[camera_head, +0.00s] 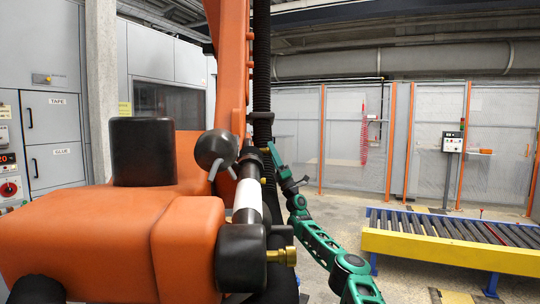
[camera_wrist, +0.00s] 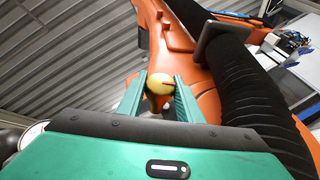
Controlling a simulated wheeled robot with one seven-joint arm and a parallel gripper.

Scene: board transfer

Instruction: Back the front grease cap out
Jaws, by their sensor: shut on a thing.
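The grease cap (camera_wrist: 159,82) is a small rounded yellow-brass knob with a thin dark mark on it. It shows in the wrist view against the orange machine arm (camera_wrist: 188,62). My gripper (camera_wrist: 161,92) has its two green fingers on either side of the cap, shut on it. In the head view my green arm rises from the lower right, and my gripper (camera_head: 272,152) is at the orange column beside the black hose. The cap itself is hard to make out there. Another brass fitting (camera_head: 283,256) sticks out of the black joint lower down, apart from my gripper.
The black corrugated hose (camera_wrist: 245,95) runs close to the right of my gripper in the wrist view. A black cylinder with a white band (camera_head: 247,195) stands left of my arm. A yellow and blue roller conveyor (camera_head: 450,252) is at right.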

